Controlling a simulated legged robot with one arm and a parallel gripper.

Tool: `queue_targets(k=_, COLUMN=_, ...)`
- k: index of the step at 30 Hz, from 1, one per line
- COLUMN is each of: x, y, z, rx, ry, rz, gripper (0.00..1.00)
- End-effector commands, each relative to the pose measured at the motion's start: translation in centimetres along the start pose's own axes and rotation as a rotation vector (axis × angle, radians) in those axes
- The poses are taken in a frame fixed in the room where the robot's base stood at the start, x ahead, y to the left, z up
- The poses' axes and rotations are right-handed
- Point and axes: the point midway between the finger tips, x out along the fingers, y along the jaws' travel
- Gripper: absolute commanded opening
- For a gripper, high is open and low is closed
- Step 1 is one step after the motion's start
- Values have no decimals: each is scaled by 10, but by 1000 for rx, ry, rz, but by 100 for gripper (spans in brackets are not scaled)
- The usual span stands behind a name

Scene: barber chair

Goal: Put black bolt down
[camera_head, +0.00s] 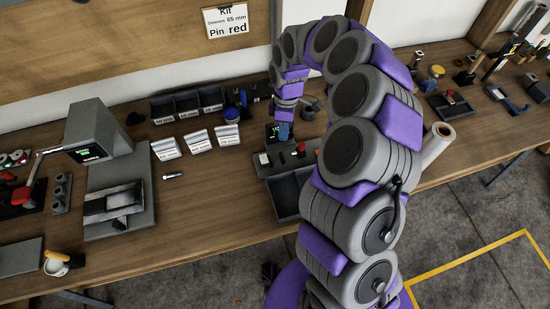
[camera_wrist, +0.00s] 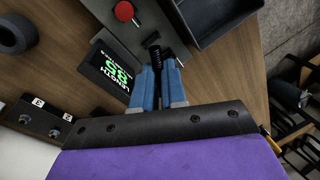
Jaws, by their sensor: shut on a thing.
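My gripper (camera_wrist: 161,72) has blue fingers and is shut on the black bolt (camera_wrist: 153,42). The bolt's dark threaded end sticks out past the fingertips in the wrist view, beside a small dark display (camera_wrist: 113,72) with green text. In the head view my gripper (camera_head: 284,128) points down over the bench, above the grey station with the dark tray. The bolt is too small to make out there. I cannot tell whether the bolt touches the surface below it.
A dark open tray (camera_head: 283,197) is at the station's front; it also shows in the wrist view (camera_wrist: 222,18). A red button (camera_wrist: 124,11) is close by. Labelled bins (camera_head: 187,104) and white cards (camera_head: 197,141) stand left. A silver pin (camera_head: 173,176) lies on bare bench (camera_head: 215,205).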

Motion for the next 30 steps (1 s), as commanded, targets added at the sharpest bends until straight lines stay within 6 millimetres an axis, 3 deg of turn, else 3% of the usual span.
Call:
queue_targets(k=3, x=8, y=-6, z=-15, rx=-207, ry=-44, rz=0, gripper=0)
queue_targets(k=9, x=14, y=-12, z=-27, rx=-406, ry=-81, rz=3, gripper=0)
queue_targets(k=22, x=18, y=-12, z=-28, rx=-436, ry=-85, rz=3, gripper=0)
queue_targets(k=30, x=55, y=-5, z=-29, rx=-434, ry=-84, rz=1, gripper=0)
